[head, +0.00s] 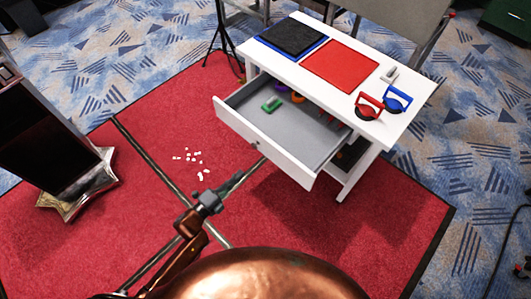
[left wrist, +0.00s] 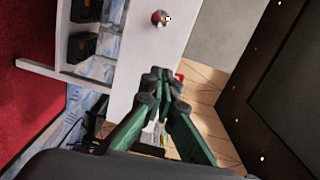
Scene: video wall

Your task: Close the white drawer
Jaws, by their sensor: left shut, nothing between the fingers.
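The white drawer (head: 290,160) is pulled out of the white table (head: 400,128), with its grey inside showing. A small round knob (head: 254,144) sits on its front panel. A green item (head: 271,104) and a few coloured items lie inside. My left gripper (head: 239,176) is shut and empty, in front of the drawer front and lower in the picture than the knob. In the left wrist view its closed fingers (left wrist: 161,74) point toward a white panel (left wrist: 150,48) with a shiny round knob (left wrist: 160,18). I cannot tell whether they touch it. My right gripper is out of view.
The tabletop holds a black pad (head: 292,36), a red pad (head: 340,66), and red (head: 369,105) and blue (head: 397,100) handled items. White scraps (head: 190,156) lie on the red carpet (head: 110,235). A dark screen stand (head: 45,140) is at left. Carpet before the drawer is mostly clear.

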